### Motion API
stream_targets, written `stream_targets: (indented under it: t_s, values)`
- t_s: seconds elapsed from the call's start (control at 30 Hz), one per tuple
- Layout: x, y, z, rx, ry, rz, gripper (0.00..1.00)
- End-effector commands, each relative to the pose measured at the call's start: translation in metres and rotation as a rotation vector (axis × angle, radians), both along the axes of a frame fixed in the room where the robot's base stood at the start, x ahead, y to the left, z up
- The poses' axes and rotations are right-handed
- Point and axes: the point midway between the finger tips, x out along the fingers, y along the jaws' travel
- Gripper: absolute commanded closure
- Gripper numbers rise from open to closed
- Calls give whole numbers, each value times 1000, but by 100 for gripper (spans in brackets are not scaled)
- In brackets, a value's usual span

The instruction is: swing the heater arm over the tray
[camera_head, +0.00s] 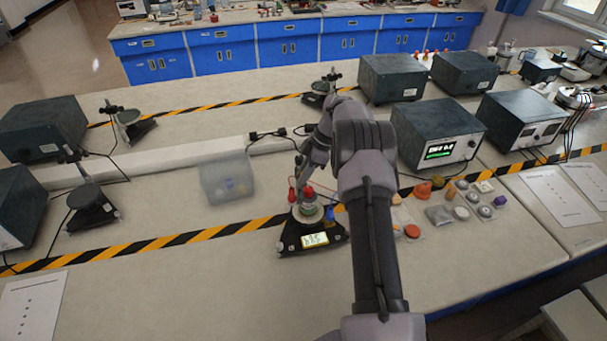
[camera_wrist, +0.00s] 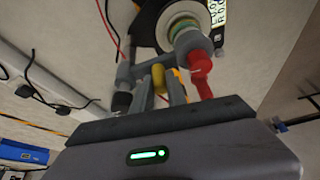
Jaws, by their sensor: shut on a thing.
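The instrument (camera_head: 311,239) stands on the bench in the head view, with a dark base and a small lit display. On top is a round pale tray (camera_head: 307,214), which also shows in the wrist view (camera_wrist: 171,37). The heater arm, with a grey bar and a red part (camera_wrist: 200,72), reaches to the tray's edge in the wrist view; how fully it covers the tray is unclear. My gripper (camera_wrist: 158,80) is shut on a yellow piece between its fingers, which looks like the heater arm's handle. In the head view my own arm hides much of this.
A translucent bin (camera_head: 227,179) stands left of the instrument. Small dishes and coloured pieces (camera_head: 440,214) lie to the right, below a dark box with a green display (camera_head: 437,129). A striped tape line (camera_head: 150,245) runs along the bench. The bench front is mostly clear.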

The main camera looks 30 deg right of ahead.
Motion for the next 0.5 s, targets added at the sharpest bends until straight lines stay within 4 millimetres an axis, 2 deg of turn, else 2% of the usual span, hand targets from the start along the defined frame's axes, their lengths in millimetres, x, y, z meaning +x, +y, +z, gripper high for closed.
stream_targets:
  t_s: [0.17,0.2,0.3,0.5]
  values:
    - [0,0,1,-1,-2,-1,100]
    - [0,0,1,-1,-2,-1,78]
    - [0,0,1,-1,-2,-1,60]
    - [0,0,0,0,-1,0,60]
